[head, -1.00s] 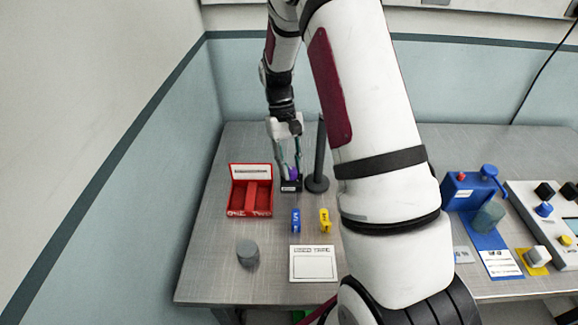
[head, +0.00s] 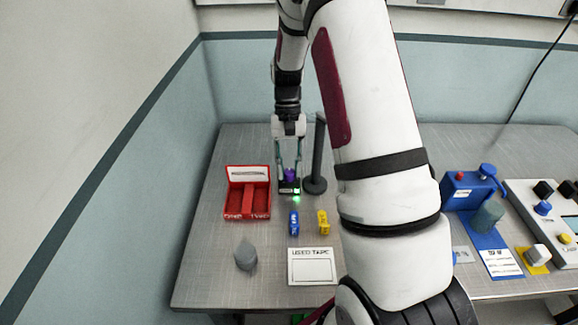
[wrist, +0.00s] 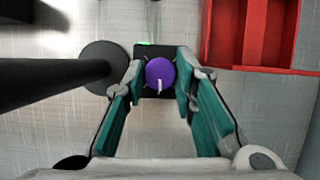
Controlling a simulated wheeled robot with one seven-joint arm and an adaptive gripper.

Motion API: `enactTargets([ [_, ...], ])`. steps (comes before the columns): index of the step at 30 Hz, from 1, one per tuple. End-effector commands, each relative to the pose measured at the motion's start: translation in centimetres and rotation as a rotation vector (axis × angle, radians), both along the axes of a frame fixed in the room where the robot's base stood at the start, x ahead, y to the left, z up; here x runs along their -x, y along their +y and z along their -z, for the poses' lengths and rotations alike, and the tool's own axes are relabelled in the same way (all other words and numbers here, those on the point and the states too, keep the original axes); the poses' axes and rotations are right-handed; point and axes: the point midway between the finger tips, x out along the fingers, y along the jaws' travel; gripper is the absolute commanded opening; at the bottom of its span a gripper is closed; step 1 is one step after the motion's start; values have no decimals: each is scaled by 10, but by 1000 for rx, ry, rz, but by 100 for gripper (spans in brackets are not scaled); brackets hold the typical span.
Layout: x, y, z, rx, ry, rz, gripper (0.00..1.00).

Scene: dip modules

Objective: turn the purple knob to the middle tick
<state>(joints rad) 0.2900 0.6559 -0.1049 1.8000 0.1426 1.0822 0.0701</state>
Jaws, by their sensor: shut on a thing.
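The purple knob (wrist: 160,73) sits on a small black box (wrist: 143,92), seen from above in the wrist view. A pale pointer mark on the knob points toward the bottom of that view. In the head view the knob (head: 290,174) shows small between my fingers, above the black box (head: 283,188). My gripper (wrist: 160,78) has one fingertip on each side of the knob and is shut on it. A green light glows at the box's edge in both views. The tick marks are too small or hidden to make out.
A dark post on a round base (head: 315,186) stands close to the right of the box. A red two-part tray (head: 233,202) lies to the left. Blue (head: 294,222) and yellow (head: 323,222) small items and a white card (head: 311,266) lie in front.

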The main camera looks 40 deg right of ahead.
Motion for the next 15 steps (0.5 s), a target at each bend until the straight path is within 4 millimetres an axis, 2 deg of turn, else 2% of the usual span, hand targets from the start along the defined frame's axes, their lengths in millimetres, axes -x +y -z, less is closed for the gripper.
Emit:
enactTargets([
  [5, 0, 0, 0, 0, 0, -1, 0],
  [6, 0, 0, 0, -1, 0, -2, 34],
  [8, 0, 0, 0, -1, 0, -2, 44],
  [15, 0, 0, 0, 0, 0, -2, 44],
])
